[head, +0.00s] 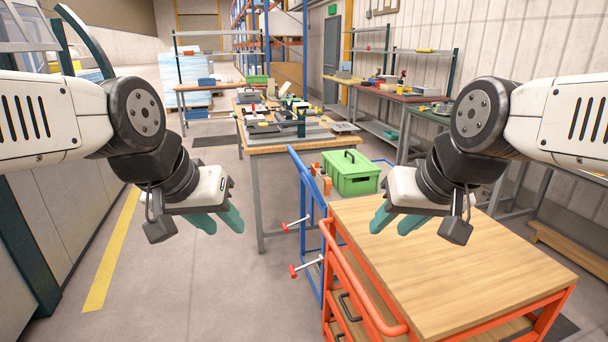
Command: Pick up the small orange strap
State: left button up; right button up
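A small orange piece (321,178) shows beside the green box, at the upper end of the blue frame. It may be the strap, but it is too small to tell its shape. My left gripper (217,220) hangs in the air at the left, to the left of the orange piece and nearer to me. Its teal fingers are apart and empty. My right gripper (396,221) hangs to the right of the piece, in front of the wooden top of the orange cart. Its teal fingers are also apart and empty.
The orange cart (460,270) has a bare wooden top. A green lidded box (350,172) stands behind it. A blue frame (309,215) with red-tipped rods stands left of the cart. A cluttered workbench (270,148) is behind. Floor at left is clear.

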aim_at(314, 167)
jog(key=i+j, duration=0.15)
jog(key=j, duration=0.2)
jog(key=i+j+z, duration=0.1)
jog(key=j, duration=0.25)
jog(key=i+j, duration=0.25)
jog(key=i+j+z, duration=0.1)
jog(key=j, duration=0.35)
jog(key=i+j, duration=0.2)
jog(key=j, duration=0.2)
jog(key=i+j, duration=0.1)
jog(key=i, duration=0.35)
jog(key=i+j+z, duration=0.15)
jog(key=i, duration=0.25)
jog(key=i+j, duration=0.1)
jog(key=i, duration=0.35)
jog(key=i+j+z, duration=0.1)
jog(key=i, duration=0.3)
